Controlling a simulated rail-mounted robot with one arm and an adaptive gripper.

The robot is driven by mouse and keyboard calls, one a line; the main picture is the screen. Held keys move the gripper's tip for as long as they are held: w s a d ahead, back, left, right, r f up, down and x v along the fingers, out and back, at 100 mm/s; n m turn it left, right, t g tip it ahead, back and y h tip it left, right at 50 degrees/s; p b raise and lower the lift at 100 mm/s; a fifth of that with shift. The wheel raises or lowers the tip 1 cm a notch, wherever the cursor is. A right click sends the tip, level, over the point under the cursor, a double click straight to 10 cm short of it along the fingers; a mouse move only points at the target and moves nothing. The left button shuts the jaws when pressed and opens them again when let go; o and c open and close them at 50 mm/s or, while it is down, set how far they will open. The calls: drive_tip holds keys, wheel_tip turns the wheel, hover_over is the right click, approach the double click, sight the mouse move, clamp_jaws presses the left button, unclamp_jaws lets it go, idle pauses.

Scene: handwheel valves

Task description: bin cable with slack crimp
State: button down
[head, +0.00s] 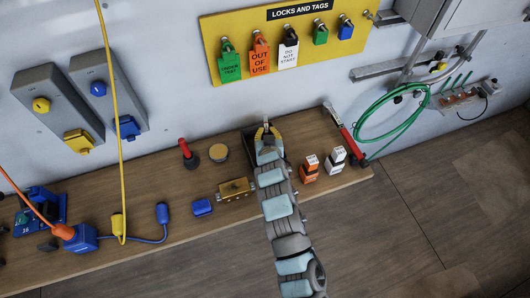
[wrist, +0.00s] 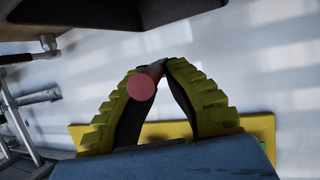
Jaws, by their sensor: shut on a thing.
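My gripper (head: 266,129) is at the back of the bench, in front of a dark open box (head: 249,137) that my arm partly covers. In the wrist view, my gripper's yellow ribbed fingers (wrist: 163,66) are closed on a short pinkish-red piece (wrist: 141,88) with a round end. Whether this piece belongs to a cable, and any crimp on it, I cannot tell. The dark box wall (wrist: 150,14) fills the top of the wrist view, close beyond the fingertips.
The wooden bench (head: 345,180) holds a brass block (head: 235,188), a blue block (head: 202,207), a red-handled tool (head: 187,153), small orange and white boxes (head: 310,167) and a red-handled hammer (head: 340,132). A yellow tag board (head: 265,65) and green hose (head: 365,130) hang on the wall.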

drive_tip(key=shift+f+b, duration=0.95)
drive_tip(key=shift+f, duration=1.1)
drive_tip(key=c, duration=1.2)
unclamp_jaws()
drive_tip(key=shift+o, duration=0.2)
drive_tip(key=shift+s, duration=0.1)
drive_tip(key=v, duration=1.2)
drive_tip(key=shift+r, duration=0.2)
